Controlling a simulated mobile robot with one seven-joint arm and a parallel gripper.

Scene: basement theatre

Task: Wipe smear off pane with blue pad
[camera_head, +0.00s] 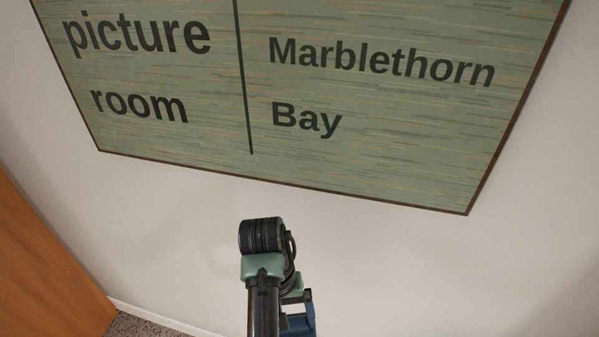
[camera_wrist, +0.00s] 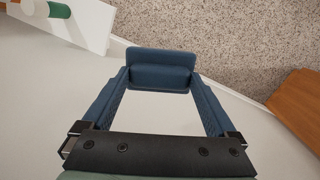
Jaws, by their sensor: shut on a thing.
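My gripper (camera_wrist: 160,88) shows in the wrist view with its two blue fingers reaching up the picture. It is shut on a blue pad (camera_wrist: 160,58), a wide block with a thicker rounded part between the fingertips. In the head view my arm rises at bottom centre, and a small blue part shows behind it; I cannot tell whether that is finger or pad. A pale, plain surface shows between the fingers in the wrist view. I make out no pane and no smear in either view.
A green sign (camera_head: 370,150) reading "picture room" and "Marblethorn Bay" hangs on the pale wall (camera_head: 400,270). An orange-brown wooden panel (camera_head: 40,270) stands at left. Speckled carpet (camera_wrist: 240,50) lies below. A white panel (camera_wrist: 85,25) bears a green-and-white cylinder (camera_wrist: 50,9).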

